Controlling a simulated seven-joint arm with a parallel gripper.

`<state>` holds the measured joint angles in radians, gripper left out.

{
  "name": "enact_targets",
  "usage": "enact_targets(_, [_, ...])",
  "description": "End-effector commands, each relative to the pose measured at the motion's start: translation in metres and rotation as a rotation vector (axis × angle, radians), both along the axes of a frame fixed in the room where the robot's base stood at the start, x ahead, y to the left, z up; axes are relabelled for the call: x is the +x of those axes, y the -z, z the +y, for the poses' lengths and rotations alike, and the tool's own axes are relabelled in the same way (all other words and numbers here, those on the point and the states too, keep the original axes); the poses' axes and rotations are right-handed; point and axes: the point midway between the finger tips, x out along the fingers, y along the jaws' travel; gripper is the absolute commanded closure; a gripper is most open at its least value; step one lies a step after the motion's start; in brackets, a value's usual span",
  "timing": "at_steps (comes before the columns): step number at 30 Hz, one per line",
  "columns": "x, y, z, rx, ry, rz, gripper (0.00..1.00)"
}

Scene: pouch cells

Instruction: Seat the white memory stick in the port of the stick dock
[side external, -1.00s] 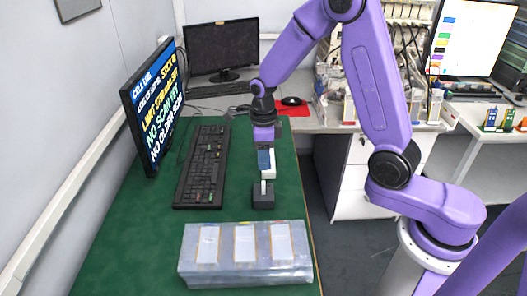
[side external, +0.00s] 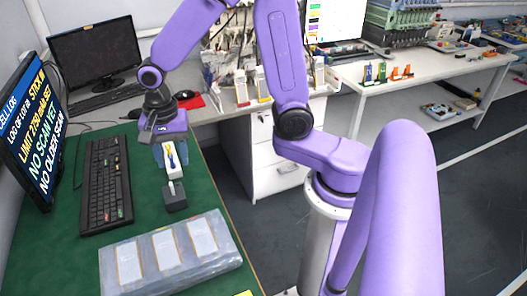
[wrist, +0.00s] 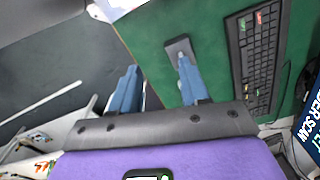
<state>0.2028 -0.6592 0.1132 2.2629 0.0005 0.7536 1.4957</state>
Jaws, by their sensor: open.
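The stick dock (side external: 176,203) is a small dark block on the green mat. In the side view a small pale stick (side external: 171,187), apparently the white memory stick, stands up from its top. How deep it sits I cannot tell. My gripper (side external: 171,160) is above the dock, pointing down, with blue and white finger parts. In the wrist view my gripper (wrist: 157,80) has its blue fingers spread with a clear gap. The dock (wrist: 179,47) shows beyond the right finger, which hides part of it. The stick is hard to make out there.
A black keyboard (side external: 106,185) lies left of the dock, with a monitor (side external: 28,135) beyond it. A clear-topped case (side external: 128,285) with several white pouch cells (side external: 165,250) is in front. The mat's right edge is close to the dock.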

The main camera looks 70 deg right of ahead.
Motion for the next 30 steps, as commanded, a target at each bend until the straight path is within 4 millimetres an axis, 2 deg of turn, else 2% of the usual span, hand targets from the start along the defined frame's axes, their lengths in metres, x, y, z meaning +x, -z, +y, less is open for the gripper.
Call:
enact_targets(3, [-0.024, -0.008, 0.002, 0.000, -0.274, -0.005, 0.54])
enact_targets(11, [-0.079, -0.022, -0.002, -0.002, -0.867, -0.015, 0.54])
enact_targets(21, [-0.158, -0.034, -0.020, -0.008, -1.639, -0.028, 0.54])
enact_targets(27, [-0.193, -0.038, -0.032, -0.010, -1.988, -0.036, 0.54])
enact_targets(30, [-0.203, -0.038, -0.036, -0.011, -2.086, -0.036, 0.54])
